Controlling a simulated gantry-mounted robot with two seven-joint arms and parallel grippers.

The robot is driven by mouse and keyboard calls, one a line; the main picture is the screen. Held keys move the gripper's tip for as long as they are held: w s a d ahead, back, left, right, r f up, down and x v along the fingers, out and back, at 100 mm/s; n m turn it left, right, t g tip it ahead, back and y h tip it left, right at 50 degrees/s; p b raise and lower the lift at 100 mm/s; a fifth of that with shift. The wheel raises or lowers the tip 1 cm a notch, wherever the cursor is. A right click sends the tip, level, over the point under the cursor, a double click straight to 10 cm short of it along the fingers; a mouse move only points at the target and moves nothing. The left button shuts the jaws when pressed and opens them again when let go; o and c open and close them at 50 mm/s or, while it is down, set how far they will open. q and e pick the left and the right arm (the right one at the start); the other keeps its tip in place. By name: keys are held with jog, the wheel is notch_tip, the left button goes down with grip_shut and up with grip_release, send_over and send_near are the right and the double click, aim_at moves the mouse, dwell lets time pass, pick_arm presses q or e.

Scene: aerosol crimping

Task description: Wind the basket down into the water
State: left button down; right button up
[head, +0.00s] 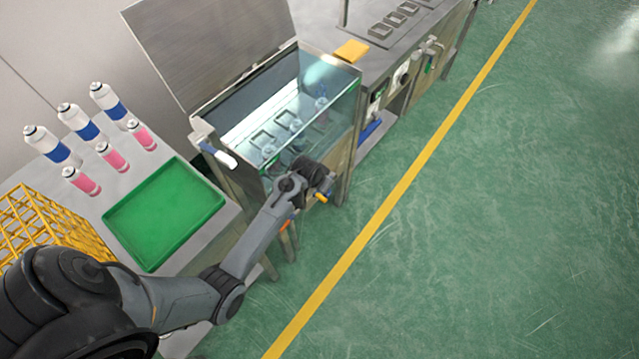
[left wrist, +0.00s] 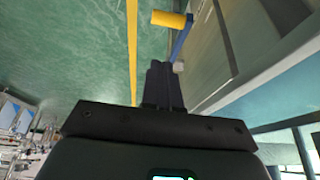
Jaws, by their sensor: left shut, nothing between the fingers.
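The glass-fronted water tank (head: 340,105) stands in the middle of the head view with its metal lid (head: 205,40) raised. The basket, a rack with square openings (head: 287,118), shows inside; I cannot tell its exact height against the water. My left gripper (head: 322,180) is in front of the tank, shut and empty. In the left wrist view its fingers (left wrist: 163,68) are together, close to the crank's blue arm (left wrist: 181,38). The crank's yellow grip (left wrist: 169,19) is just beyond the fingertips, and a bit of it shows in the head view (head: 321,197). Contact is unclear. My right gripper is out of view.
A green tray (head: 165,212), several blue-and-white and pink cans (head: 105,152) and a yellow wire crate (head: 45,225) stand on the left table. A blue-and-white handle (head: 218,156) sticks out at the tank's left corner. The green floor (head: 480,220) at right is clear.

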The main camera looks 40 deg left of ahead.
aim_at(321, 198)
pick_arm(q)
jog(key=f, duration=0.2)
jog(key=f+b, duration=0.1)
jog(key=f, duration=0.1)
jog(key=shift+s+f, duration=0.2)
jog(key=shift+f, duration=0.15)
jog(key=shift+s+f+b, duration=0.25)
jog(key=shift+f+b, duration=0.1)
